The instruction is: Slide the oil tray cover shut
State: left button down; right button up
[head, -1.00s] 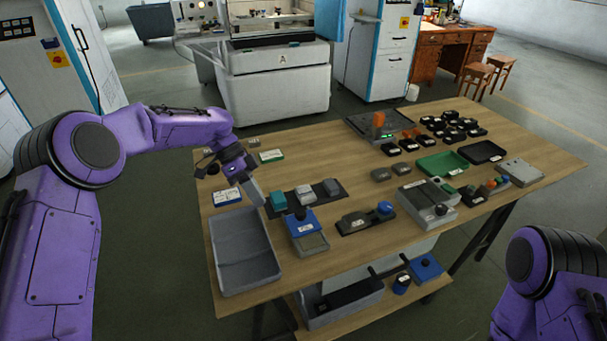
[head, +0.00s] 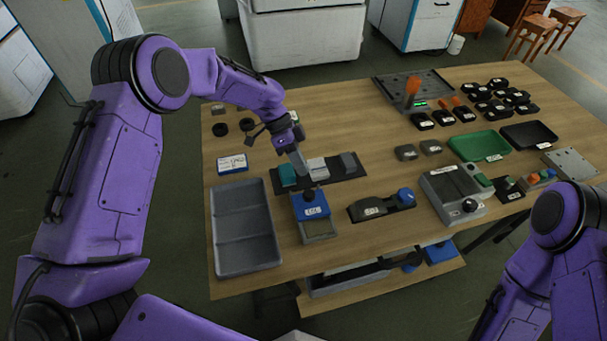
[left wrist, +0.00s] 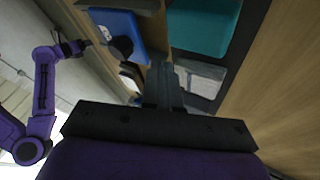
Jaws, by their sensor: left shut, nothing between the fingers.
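The blue cover (head: 311,208) with a dark knob (head: 309,192) sits over the far part of a small tray (head: 319,231); the tray's near part shows uncovered. My left gripper (head: 303,175) is shut and empty, just beyond the knob, over the strip of coloured blocks. The left wrist view shows its fingers (left wrist: 163,85) close together, with the blue cover (left wrist: 108,28) and its knob (left wrist: 121,47) at upper left. Whether the fingers touch the knob cannot be told. My right gripper is out of view; only part of that arm shows at right.
A black strip with a teal block (head: 287,175) and a white block (head: 317,168) lies just behind the cover. A large grey bin (head: 243,262) stands at left. A dark fixture with a blue knob (head: 405,196) stands at right. Bare wood lies in front.

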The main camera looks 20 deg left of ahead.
aim_at(317, 211)
pick_arm(q)
jog(key=shift+s+d+f+p, duration=0.45)
jog(key=shift+s+d+p, duration=0.15)
jog(key=shift+d, duration=0.1)
jog(key=shift+s+d+r, duration=0.15)
jog(key=shift+s, duration=0.45)
jog(key=shift+s+d+r, duration=0.1)
jog(key=shift+s+d, duration=0.05)
jog(key=shift+s, duration=0.4)
jog(key=shift+w+f, duration=0.25)
jog(key=shift+w, duration=0.05)
jog(key=s+d, duration=0.1)
jog(key=s+d+p, duration=0.1)
jog(key=s, duration=0.1)
jog(key=s+d, duration=0.1)
jog(key=shift+s+r, duration=0.2)
jog(key=shift+s, duration=0.1)
jog(key=shift+s+f, duration=0.2)
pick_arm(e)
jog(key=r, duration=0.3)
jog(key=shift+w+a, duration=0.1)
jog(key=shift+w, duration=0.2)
pick_arm(q)
jog(key=shift+d, duration=0.1)
